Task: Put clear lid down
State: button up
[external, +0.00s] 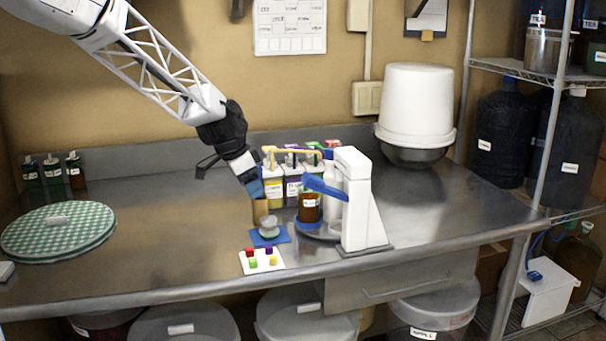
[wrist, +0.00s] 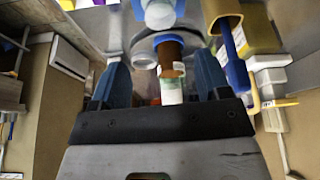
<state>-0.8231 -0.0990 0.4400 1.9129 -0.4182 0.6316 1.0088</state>
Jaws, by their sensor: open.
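A small clear, greyish rounded piece (external: 268,229), which looks like the clear lid, sits on a blue square mat (external: 277,238) near the front of the steel bench. In the external view my gripper (external: 254,188) is above and behind it, pointing down, apart from it. In the wrist view my gripper's two blue fingers (wrist: 160,80) are spread wide with nothing gripped. An amber bottle with a white label (external: 309,208) shows beyond them in the wrist view (wrist: 171,72). A pale rounded piece (wrist: 160,14) is at the top of that view; I cannot tell if it is the lid.
A tan container (external: 259,211) stands just below my gripper. A white stand with a blue lever (external: 357,205) is to the right. Several labelled bottles (external: 293,188) stand behind. A white tray with coloured blocks (external: 262,261) lies in front. The bench's left middle is clear.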

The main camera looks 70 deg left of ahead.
jog(key=s+d+r, duration=0.1)
jog(key=d+r, duration=0.2)
jog(key=d, duration=0.6)
jog(key=s+d+r+m+h, duration=0.1)
jog(key=d+r, duration=0.2)
jog(key=d, duration=0.7)
jog(key=s+d+r, duration=0.1)
jog(key=d+r, duration=0.2)
jog(key=d, duration=0.6)
jog(key=s+d+g, duration=0.1)
jog(key=s+d, duration=1.6)
jog(key=d, duration=0.3)
jog(key=shift+s+r+m+g, duration=0.3)
jog(key=shift+r+g, duration=0.05)
jog(key=shift+g, duration=0.05)
